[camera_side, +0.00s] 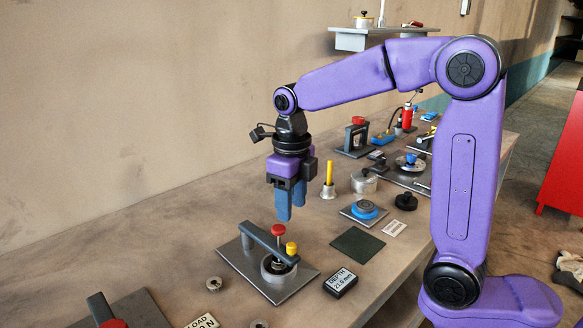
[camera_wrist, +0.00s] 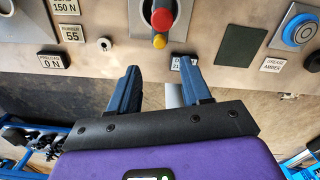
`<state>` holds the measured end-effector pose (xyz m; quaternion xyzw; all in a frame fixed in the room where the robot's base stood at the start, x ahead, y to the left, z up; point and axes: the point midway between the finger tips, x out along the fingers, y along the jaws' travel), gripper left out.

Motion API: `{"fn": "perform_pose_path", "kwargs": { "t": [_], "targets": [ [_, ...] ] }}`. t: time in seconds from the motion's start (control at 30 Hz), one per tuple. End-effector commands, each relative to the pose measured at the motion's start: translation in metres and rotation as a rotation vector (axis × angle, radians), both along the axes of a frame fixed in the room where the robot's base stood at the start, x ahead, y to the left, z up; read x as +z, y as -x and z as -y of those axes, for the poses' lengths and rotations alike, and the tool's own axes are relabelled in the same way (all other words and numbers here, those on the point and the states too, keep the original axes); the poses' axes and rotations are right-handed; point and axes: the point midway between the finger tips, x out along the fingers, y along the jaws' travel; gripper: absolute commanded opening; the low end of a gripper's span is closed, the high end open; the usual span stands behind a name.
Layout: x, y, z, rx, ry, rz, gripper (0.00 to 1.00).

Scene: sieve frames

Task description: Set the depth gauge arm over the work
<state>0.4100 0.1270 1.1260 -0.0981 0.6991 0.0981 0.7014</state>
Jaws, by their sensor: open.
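The depth gauge stands on a grey base plate (camera_side: 240,262) near the bench front in the side view. Its dark grey arm (camera_side: 262,240) spans from the back left of the plate to the front right, above a round metal ring (camera_side: 268,272).
A black depth readout block (camera_side: 340,282) lies right of the gauge.

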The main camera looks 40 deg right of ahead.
Motion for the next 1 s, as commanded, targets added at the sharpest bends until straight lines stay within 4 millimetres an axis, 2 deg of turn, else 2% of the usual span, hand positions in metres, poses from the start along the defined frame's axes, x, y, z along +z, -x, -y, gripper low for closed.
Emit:
{"fn": "perform_pose_path", "kwargs": {
  "t": [0.03, 0.2, 0.4, 0.6, 0.87, 1.0],
  "targets": [
    [0.012, -0.001, 0.000, 0.000, -0.001, 0.007, 0.48],
    [0.044, -0.001, 0.000, 0.000, -0.001, 0.006, 0.48],
    [0.067, 0.000, 0.000, 0.000, -0.001, 0.003, 0.48],
    [0.075, 0.000, 0.000, 0.000, 0.000, 0.001, 0.48],
    [0.074, 0.000, 0.000, 0.001, 0.000, 0.001, 0.48],
    [0.072, 0.001, -0.002, 0.059, 0.000, 0.001, 0.48]
  ]
}}
